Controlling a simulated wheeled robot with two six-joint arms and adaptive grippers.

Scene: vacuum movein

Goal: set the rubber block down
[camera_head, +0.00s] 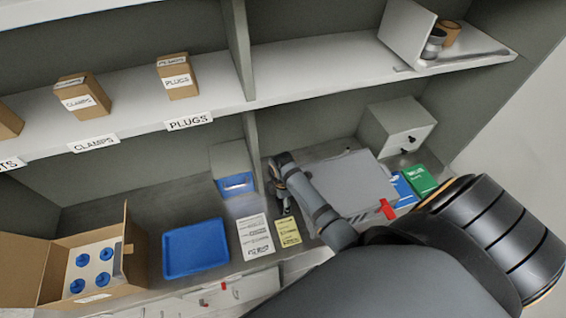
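My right arm comes in from the lower right and reaches over the lower shelf. My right gripper (286,202) is small in the view, at the left side of a grey machine and above a yellow note. Its fingers point down, and I cannot tell whether they are open or shut. I cannot make out a rubber block anywhere; if it is in the fingers, it is too small or hidden. My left gripper is not in view. A blue tray (196,248) lies on the lower shelf left of the gripper, and it looks empty.
A cardboard box (127,240) with blue-topped items stands at left. A white sheet (255,236) and the yellow note (287,232) lie by the front edge. The grey machine (350,183), blue and green boxes (420,180) and a grey cabinet (398,125) crowd the right. A divider stands behind.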

